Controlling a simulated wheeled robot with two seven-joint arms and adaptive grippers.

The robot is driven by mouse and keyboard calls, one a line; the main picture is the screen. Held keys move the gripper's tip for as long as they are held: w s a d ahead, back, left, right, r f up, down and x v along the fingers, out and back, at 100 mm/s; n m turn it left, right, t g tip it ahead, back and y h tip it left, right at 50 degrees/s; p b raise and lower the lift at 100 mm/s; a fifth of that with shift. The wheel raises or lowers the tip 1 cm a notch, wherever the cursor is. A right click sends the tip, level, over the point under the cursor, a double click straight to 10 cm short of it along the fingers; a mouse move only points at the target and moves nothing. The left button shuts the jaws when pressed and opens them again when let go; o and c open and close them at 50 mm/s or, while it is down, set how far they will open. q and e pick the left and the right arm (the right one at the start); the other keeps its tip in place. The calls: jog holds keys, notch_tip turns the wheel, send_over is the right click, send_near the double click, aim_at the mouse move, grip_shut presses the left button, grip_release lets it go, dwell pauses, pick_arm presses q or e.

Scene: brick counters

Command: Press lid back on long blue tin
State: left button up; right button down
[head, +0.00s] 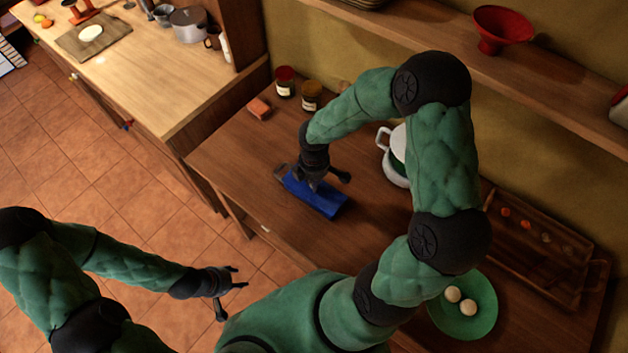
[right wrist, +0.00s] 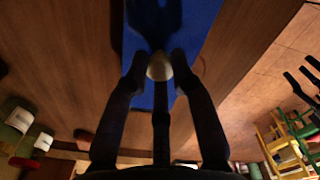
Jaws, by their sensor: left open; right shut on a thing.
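The long blue tin (head: 325,199) lies on the brown wooden counter, partly hidden by my right gripper (head: 314,183). In the right wrist view a blue surface (right wrist: 200,22) carries a small pale round knob (right wrist: 160,66). My right gripper is shut on this knob, its fingers around it. I take the blue surface under the knob to be the lid; I cannot tell whether it is seated flat on the tin. My left gripper (head: 228,290) is open and empty, out over the tiled floor, away from the counter.
A green plate (head: 480,325) with two pale balls and a wooden tray (head: 540,245) are farther right. A shelf with a red bowl (head: 503,25) hangs above.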

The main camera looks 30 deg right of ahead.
dwell(0.3)
jog(key=shift+c, duration=2.4)
grip_release()
jog(key=shift+r+p, duration=1.45)
jog(key=shift+r, duration=0.2)
jog(key=shift+r+p, duration=1.55)
jog(key=shift+r, duration=0.35)
grip_shut()
